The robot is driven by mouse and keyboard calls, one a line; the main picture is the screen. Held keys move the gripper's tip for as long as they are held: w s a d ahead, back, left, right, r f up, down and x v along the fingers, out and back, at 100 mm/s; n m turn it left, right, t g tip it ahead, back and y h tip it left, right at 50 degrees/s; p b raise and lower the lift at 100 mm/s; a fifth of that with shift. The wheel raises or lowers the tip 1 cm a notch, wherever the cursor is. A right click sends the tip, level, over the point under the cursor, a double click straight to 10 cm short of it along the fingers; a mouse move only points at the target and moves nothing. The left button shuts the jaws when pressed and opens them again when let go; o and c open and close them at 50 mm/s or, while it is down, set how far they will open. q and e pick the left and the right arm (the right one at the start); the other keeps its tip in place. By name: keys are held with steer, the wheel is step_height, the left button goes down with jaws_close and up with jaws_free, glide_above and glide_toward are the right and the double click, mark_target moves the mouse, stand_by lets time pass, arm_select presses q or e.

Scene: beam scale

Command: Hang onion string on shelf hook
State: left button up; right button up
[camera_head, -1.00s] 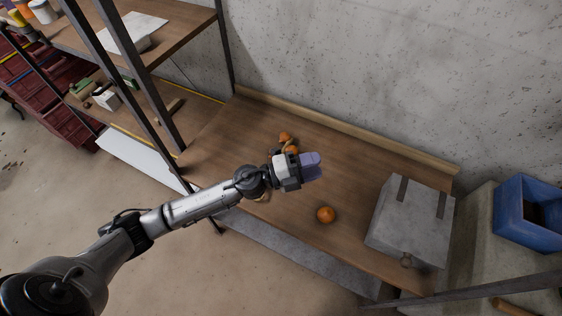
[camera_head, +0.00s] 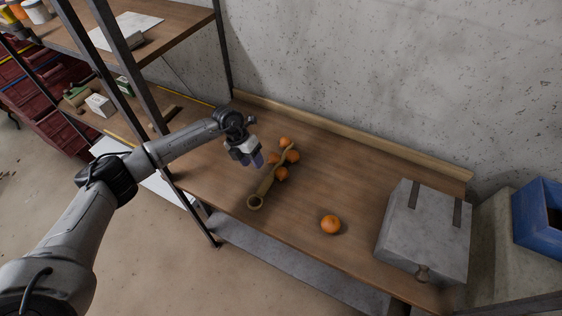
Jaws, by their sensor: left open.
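The onion string lies on the wooden bench: a tan braid (camera_head: 265,183) with a loop at its near end and several orange onions (camera_head: 281,173) around its far part. My left gripper (camera_head: 252,163) is open and empty, pointing down just left of the onions and apart from the braid. A loose orange onion (camera_head: 330,224) sits alone on the bench to the right. I cannot make out the shelf hook. My right gripper is not in view.
A grey metal box (camera_head: 424,231) stands on the bench's right end, with a blue bin (camera_head: 540,220) beyond it. A shelf rack with dark posts (camera_head: 133,72) rises at the left. The bench middle (camera_head: 330,172) is clear.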

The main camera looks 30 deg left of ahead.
mark_target(265, 181)
arm_select(q)
steer(key=shift+d+p+x, duration=0.15)
steer(key=shift+p+x, duration=0.2)
steer(key=shift+x, duration=2.3)
steer(key=shift+d+p+x, duration=0.15)
steer(key=shift+p+x, duration=0.15)
steer(key=shift+x, duration=2.3)
steer(key=shift+r, duration=0.1)
steer(key=shift+r, duration=0.1)
jaws_close()
